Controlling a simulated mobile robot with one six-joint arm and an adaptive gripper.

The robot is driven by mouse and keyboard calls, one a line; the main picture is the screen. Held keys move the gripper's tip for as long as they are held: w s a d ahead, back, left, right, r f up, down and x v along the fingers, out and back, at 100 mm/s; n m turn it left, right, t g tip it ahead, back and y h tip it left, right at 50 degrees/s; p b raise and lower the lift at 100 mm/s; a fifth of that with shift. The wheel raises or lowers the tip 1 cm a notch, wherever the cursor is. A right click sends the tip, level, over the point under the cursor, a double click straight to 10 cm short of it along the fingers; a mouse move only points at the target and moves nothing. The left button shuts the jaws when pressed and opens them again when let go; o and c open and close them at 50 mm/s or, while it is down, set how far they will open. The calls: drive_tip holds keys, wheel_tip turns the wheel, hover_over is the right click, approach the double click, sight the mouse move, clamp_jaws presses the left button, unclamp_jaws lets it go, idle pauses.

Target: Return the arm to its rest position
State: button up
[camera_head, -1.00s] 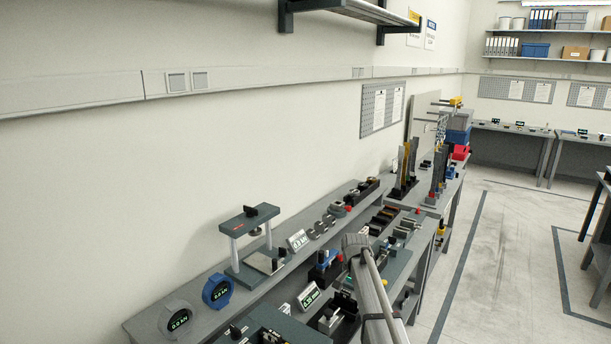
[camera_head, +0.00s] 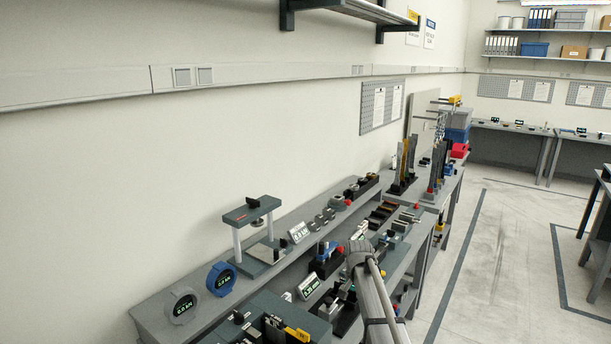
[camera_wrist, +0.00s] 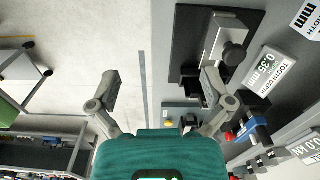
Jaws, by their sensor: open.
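My gripper (camera_wrist: 160,92) is open and empty in the wrist view, its two fingers spread wide apart. Between and beyond the fingers are the grey floor and the edge of the workbench. In the head view my arm (camera_head: 372,295) reaches up from the bottom edge over the front of the bench. The gripper's fingers cannot be made out in that view. The right finger in the wrist view overlaps a grey clamp-like fixture (camera_wrist: 228,45) on a dark base; I cannot tell the distance between them.
The grey workbench carries a small press stand (camera_head: 250,215), a blue round gauge (camera_head: 221,279) and a grey round gauge (camera_head: 182,304). A tooth depth display (camera_wrist: 263,69) stands beside the fixture. Open floor (camera_head: 490,270) lies to the right. A wall shelf (camera_head: 350,12) hangs above.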

drive_tip(key=s+f+n+b, duration=0.3)
drive_tip(key=s+f+b, duration=0.1)
drive_tip(key=s, duration=0.8)
drive_tip(key=s+d+f+n+b, duration=0.1)
drive_tip(key=s+f+n+b, duration=0.2)
drive_tip(key=s, duration=1)
drive_tip(key=shift+s+d+f+b, duration=0.15)
drive_tip(key=shift+d+f+b, duration=0.05)
drive_tip(key=shift+f+b, duration=0.6)
drive_tip(key=shift+f, duration=0.1)
